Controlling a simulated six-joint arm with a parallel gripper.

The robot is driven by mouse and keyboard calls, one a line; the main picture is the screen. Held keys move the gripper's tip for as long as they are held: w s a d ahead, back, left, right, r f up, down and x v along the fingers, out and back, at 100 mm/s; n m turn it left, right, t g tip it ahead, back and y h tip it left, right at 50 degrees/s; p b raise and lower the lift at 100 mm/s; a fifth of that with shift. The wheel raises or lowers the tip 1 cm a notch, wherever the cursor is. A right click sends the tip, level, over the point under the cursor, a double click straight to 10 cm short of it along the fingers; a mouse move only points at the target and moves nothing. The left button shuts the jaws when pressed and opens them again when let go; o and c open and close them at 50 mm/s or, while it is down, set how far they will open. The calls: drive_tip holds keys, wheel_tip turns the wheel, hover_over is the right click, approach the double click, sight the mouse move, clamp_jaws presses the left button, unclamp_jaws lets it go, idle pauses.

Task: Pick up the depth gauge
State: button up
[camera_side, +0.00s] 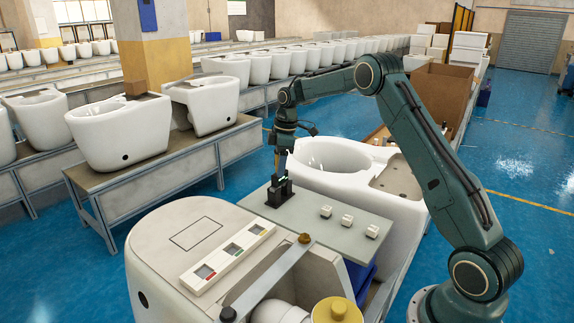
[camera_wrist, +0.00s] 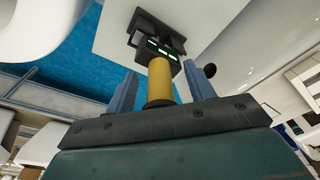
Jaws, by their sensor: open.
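The depth gauge (camera_side: 279,190) is a dark upright device with small green-lit marks, standing on a pale grey board. In the wrist view the gauge (camera_wrist: 157,43) shows a dark head with pale green bars and a yellow cylindrical handle. My gripper (camera_side: 279,155) is right over the gauge, pointing down. In the wrist view my gripper (camera_wrist: 160,72) is open, with one blue-grey finger on each side of the yellow handle. Gaps show between the handle and both fingers. The handle's near end is close to the gripper's palm; whether it touches is unclear.
The grey board (camera_side: 300,228) also bears several small white blocks (camera_side: 347,220). A white tray with coloured displays (camera_side: 228,258) lies on the left. A yellow round item (camera_side: 337,310) is at the front. A white toilet bowl (camera_side: 335,160) stands just behind the board.

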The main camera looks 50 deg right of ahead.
drive_tip(key=shift+r, duration=0.1)
drive_tip(key=c, duration=1)
drive_tip(key=shift+o, duration=0.2)
drive_tip(key=shift+r, duration=4.95)
